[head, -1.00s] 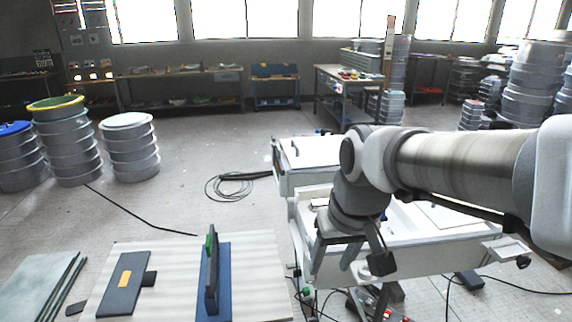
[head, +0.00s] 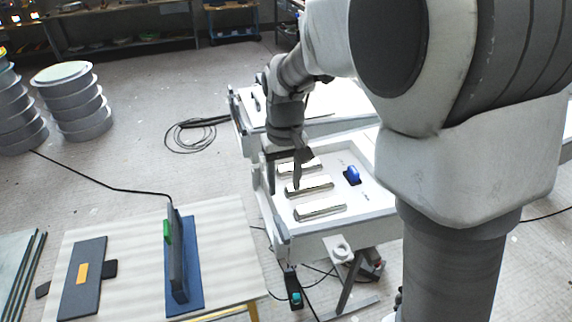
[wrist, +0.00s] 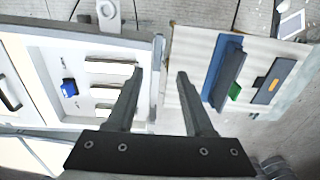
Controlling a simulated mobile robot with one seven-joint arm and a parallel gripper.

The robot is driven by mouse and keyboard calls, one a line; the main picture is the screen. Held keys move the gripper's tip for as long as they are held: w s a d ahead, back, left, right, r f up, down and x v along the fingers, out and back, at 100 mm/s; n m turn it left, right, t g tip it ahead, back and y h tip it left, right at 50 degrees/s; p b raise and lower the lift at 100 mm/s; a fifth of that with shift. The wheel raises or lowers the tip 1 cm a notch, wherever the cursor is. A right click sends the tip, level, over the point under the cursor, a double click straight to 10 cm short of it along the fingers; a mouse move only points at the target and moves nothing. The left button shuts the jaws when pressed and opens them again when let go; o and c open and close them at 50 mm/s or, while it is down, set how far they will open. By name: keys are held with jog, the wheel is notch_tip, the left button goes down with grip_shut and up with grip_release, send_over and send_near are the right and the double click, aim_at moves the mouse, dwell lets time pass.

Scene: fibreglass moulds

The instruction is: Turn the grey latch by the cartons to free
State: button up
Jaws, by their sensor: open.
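A dark grey handle-like piece (head: 256,99) lies on the far white mould unit (head: 243,124). It also shows at the left edge of the wrist view (wrist: 9,100); I cannot tell for sure that it is the grey latch. The nearer white tray (head: 277,222) holds three pale bar-shaped boxes (head: 320,209), perhaps the cartons. A blue latch-like knob (head: 352,175) stands right of them between small marks. My gripper (head: 298,183) hangs over the tray's left part, above the bars. In the wrist view its fingers (wrist: 159,74) are apart, with nothing between them.
A table (head: 226,262) at the front left carries a blue base (head: 196,262) with a dark upright board and green piece, and a dark plate (head: 85,280) with an orange patch. A cable coil (head: 190,137) lies on the floor. Stacked drums (head: 78,105) stand at the left.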

aim_at(284, 230)
jog(key=f, duration=1.7)
jog(key=shift+w+f, duration=0.4)
grip_shut()
dwell(0.7)
